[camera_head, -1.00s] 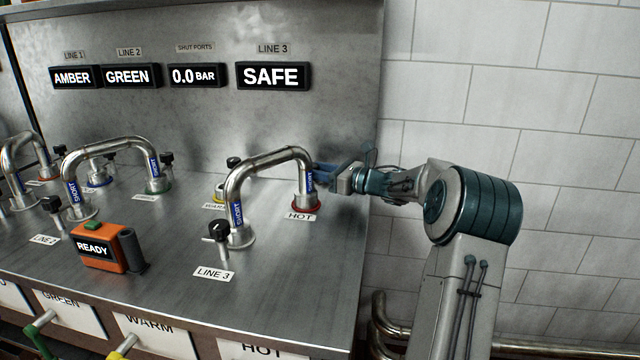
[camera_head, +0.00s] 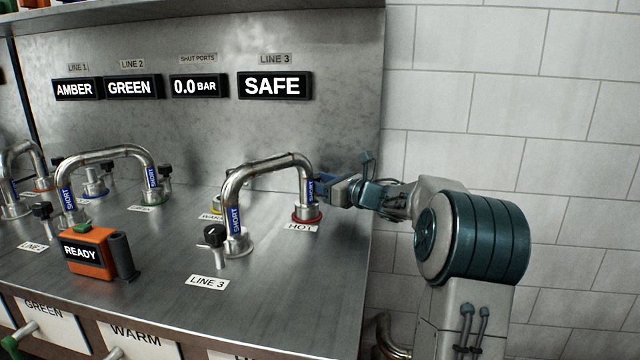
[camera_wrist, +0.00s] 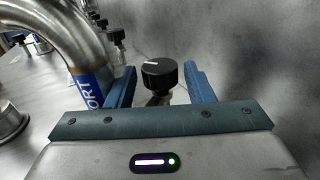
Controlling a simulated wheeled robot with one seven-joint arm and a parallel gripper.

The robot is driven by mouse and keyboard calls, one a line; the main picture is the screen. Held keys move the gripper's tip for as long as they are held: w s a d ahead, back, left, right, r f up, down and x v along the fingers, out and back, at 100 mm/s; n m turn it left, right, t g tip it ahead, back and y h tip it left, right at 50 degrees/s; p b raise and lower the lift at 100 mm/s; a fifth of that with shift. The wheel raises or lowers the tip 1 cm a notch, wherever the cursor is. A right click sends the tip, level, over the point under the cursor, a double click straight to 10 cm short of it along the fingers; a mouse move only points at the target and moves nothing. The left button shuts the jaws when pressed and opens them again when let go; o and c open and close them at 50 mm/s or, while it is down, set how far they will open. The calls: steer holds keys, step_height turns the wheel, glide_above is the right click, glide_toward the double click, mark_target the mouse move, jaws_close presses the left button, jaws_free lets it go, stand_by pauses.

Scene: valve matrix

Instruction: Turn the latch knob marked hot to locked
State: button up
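The black latch knob (camera_wrist: 159,75) with a white mark on its top stands between the two blue fingers of my gripper (camera_wrist: 160,88) in the wrist view. The fingers are open, with a gap on each side of the knob. In the head view my gripper (camera_head: 326,190) is at the right leg of the line 3 pipe (camera_head: 265,165), just above the red ring (camera_head: 308,216) and the HOT label (camera_head: 301,228). The knob at this port is hidden there. The pipe's blue SHORT band (camera_wrist: 93,88) is close to the left finger.
Another black knob (camera_head: 214,235) stands by the pipe's left leg, near the LINE 3 label (camera_head: 207,282). An orange READY box (camera_head: 90,252) sits on the steel bench. The line 3 display (camera_head: 275,86) reads SAFE. A steel back panel (camera_head: 330,40) rises behind.

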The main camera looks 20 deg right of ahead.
steer(key=shift+o, duration=0.3)
steer(key=shift+w+d+r+n+g+y+p, duration=0.15)
steer(key=shift+n+g+y+p, duration=0.2)
steer(key=shift+p, duration=0.8)
steer(key=shift+s+a+r+n+g+y+p, duration=0.2)
steer(key=shift+y+p, duration=0.25)
steer(key=shift+p, duration=0.7)
steer(key=n+g+y+p, duration=0.1)
steer(key=p, duration=0.3)
steer(key=n+g+y+p, duration=0.1)
steer(key=p, duration=0.3)
steer(key=d+n+g+y+p, duration=0.1)
steer(key=p, duration=0.3)
steer(key=shift+w+y, duration=0.3)
steer(key=shift+w, duration=0.05)
